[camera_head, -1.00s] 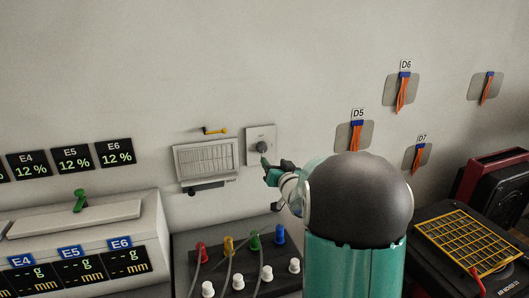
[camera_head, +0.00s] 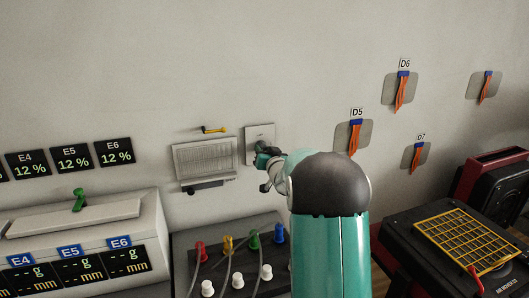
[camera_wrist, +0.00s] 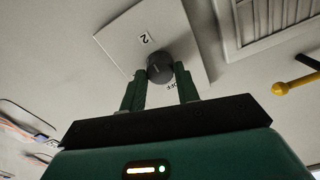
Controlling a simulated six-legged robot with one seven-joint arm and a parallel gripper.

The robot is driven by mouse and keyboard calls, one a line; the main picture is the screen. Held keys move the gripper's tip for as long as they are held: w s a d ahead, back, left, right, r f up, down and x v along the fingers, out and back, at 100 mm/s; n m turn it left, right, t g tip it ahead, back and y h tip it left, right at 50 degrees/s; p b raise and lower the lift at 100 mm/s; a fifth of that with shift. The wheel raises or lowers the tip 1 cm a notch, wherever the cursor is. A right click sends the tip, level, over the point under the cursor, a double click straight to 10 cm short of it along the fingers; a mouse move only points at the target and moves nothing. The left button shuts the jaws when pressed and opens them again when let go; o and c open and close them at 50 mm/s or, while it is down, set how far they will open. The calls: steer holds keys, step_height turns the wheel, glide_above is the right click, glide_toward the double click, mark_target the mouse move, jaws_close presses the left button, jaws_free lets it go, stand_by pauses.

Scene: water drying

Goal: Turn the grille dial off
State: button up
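The grille dial (camera_wrist: 159,67) is a dark round knob on a pale square plate (camera_head: 251,144) on the wall, just right of the grille. In the wrist view the plate looks tilted, with a "2" above the knob and "OFF" below it at the right. My gripper (camera_wrist: 160,75) has its two green fingers on either side of the knob, their tips very close to its edges. I cannot tell whether they press on it. In the head view my gripper (camera_head: 262,157) is at the plate's lower right and covers most of the knob.
The white grille (camera_head: 205,158) is left of the plate, with a yellow-ended lever (camera_head: 214,130) above it. A dark box (camera_head: 185,250) with coloured plugs stands below. Panel D5 (camera_head: 365,135) is to the right.

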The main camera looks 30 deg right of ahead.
steer(key=c, duration=0.3)
